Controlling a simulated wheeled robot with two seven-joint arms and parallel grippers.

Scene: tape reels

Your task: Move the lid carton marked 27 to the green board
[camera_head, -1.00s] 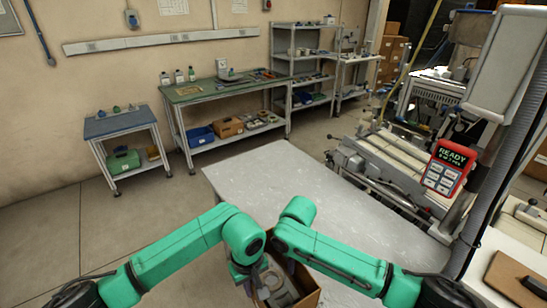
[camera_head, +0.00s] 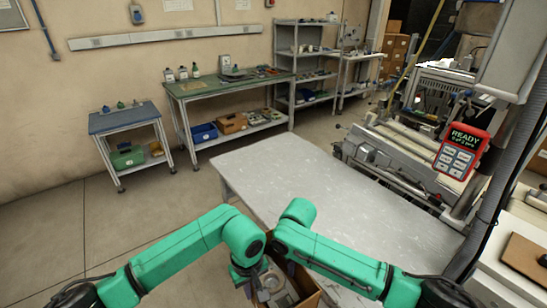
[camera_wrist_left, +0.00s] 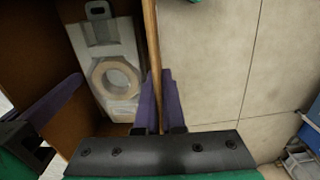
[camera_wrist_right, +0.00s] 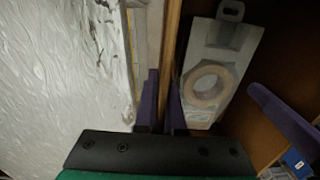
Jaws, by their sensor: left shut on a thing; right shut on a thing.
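An open brown carton (camera_head: 306,301) is between my two arms at the bottom of the head view. Inside it lies a grey package with a round ring, seen in the left wrist view (camera_wrist_left: 112,78) and right wrist view (camera_wrist_right: 212,82). My left gripper (camera_wrist_left: 158,95) is shut on one carton wall. My right gripper (camera_wrist_right: 165,95) is shut on the opposite wall. No number 27 is readable on the carton. A long bench at the back has a green top (camera_head: 205,88); I cannot tell whether this is the green board.
A bare pale table (camera_head: 290,180) stands ahead, close beyond the carton. A small blue-topped table (camera_head: 122,119) stands at back left, with open floor (camera_head: 75,225) before it. A conveyor machine (camera_head: 400,150) and a red READY terminal (camera_head: 461,152) are at right.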

